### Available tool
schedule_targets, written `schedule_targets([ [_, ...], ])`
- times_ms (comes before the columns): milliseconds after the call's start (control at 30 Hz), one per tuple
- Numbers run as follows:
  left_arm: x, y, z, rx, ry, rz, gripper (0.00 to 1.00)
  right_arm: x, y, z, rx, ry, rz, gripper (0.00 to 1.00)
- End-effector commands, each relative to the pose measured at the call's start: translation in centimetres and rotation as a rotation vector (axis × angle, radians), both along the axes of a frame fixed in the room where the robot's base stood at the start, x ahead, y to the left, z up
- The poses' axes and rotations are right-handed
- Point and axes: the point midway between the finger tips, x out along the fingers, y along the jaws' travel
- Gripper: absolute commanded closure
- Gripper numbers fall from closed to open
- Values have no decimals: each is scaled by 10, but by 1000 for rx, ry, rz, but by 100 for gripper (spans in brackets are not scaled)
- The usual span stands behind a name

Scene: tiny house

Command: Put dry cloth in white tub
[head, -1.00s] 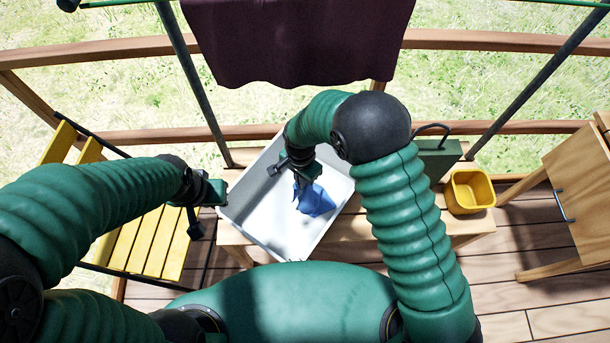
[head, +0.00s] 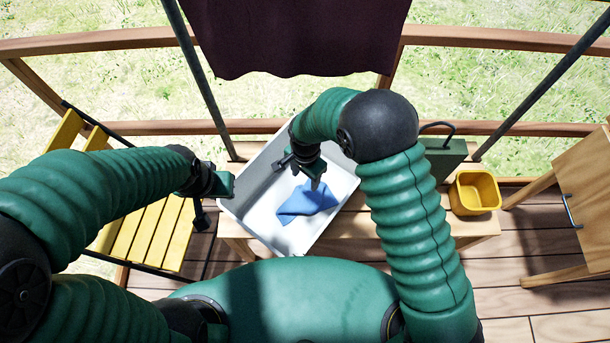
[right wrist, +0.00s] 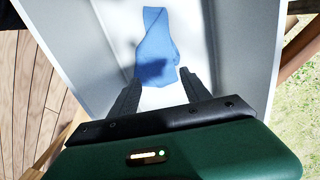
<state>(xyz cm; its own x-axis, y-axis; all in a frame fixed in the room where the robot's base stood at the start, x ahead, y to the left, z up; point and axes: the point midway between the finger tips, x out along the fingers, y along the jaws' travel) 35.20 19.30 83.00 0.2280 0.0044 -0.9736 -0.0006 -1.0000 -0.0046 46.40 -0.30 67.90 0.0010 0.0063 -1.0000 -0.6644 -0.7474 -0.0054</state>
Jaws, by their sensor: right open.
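A blue cloth (head: 306,201) lies crumpled on the floor of the white tub (head: 263,228), which stands tilted in the picture on a wooden bench. My right gripper (head: 316,182) is inside the tub, just above the cloth. In the right wrist view its two fingers are apart (right wrist: 158,92), with the cloth (right wrist: 155,50) lying beyond them on the tub's white floor. My left gripper (head: 212,198) is left of the tub, outside its rim; its fingers are too small to tell open or shut.
A yellow bucket (head: 474,192) and a green box with a handle (head: 443,158) stand on the bench's right side. A dark cloth (head: 300,35) hangs above and behind.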

Motion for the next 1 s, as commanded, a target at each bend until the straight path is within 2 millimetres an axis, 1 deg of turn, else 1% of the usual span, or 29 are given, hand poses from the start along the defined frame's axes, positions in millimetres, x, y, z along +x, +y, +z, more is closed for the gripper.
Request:
schedule_targets([
  [167,0,0,0,0,0,1,75,0,0,0,0,0,1,45],
  [267,0,0,0,0,0,1,75,0,0,0,0,0,0,33],
  [400,0,0,0,0,0,1,75,0,0,0,0,0,0,15],
  [433,0,0,0,0,0,1,75,0,-1,0,1,0,0,13],
  [733,0,0,2,0,0,0,75,0,0,2,0,0,0,13],
  [867,0,0,14,0,0,0,75,0,0,15,0,0,1,13],
  [1000,0,0,30,0,0,1,75,0,0,33,0,0,1,13],
])
